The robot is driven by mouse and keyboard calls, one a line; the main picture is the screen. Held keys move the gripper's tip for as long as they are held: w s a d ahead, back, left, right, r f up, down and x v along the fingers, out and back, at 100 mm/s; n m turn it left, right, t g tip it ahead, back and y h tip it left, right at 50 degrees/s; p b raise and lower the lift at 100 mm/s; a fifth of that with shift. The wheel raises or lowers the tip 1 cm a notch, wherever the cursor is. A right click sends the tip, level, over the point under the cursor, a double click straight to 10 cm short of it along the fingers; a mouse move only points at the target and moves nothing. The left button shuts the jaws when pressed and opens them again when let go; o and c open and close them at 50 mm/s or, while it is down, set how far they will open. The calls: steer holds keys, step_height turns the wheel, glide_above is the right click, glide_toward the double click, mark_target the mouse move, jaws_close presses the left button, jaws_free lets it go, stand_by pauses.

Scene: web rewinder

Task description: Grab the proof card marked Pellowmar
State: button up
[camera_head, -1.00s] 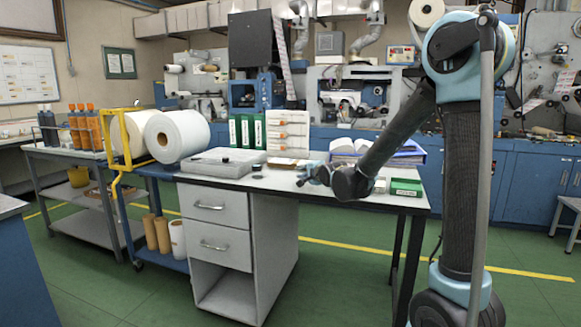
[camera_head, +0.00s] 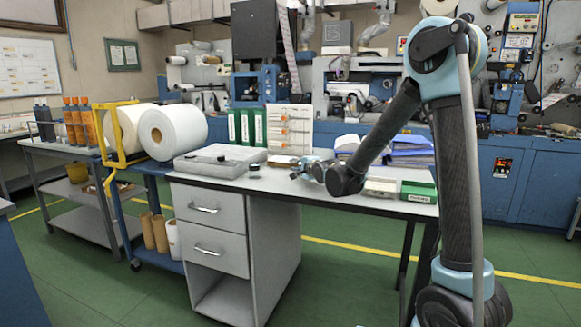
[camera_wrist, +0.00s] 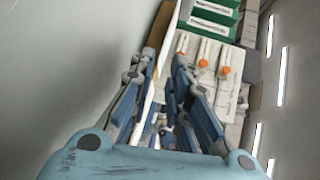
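My gripper (camera_head: 303,168) is low over the bench top in the head view, in front of a white upright board (camera_head: 298,138) with several orange clips or marks. In the wrist view my gripper (camera_wrist: 163,68) has its two fingers apart. A pale strip with a tan side (camera_wrist: 157,52) shows along and between the fingers; I cannot tell contact. The board also shows beyond the fingers (camera_wrist: 207,72). A low tan item (camera_head: 283,160) lies at the board's foot in the head view. No lettering reading Pellowmar is legible, so I cannot pick out that card.
Green binders (camera_head: 246,125) stand left of the board. A grey flat case (camera_head: 212,161) lies at the left of the bench (camera_head: 240,182). A green box (camera_head: 419,191) and a white box (camera_head: 381,187) are at the right. Blue-edged paper stacks (camera_head: 411,150) stand behind.

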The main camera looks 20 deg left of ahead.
mark_target(289, 163)
steer(key=shift+x, duration=3.5)
steer(key=shift+f, duration=0.1)
steer(key=shift+c, duration=0.4)
steer(key=shift+c, duration=1.1)
jaws_close()
steer(key=shift+r, duration=1.3)
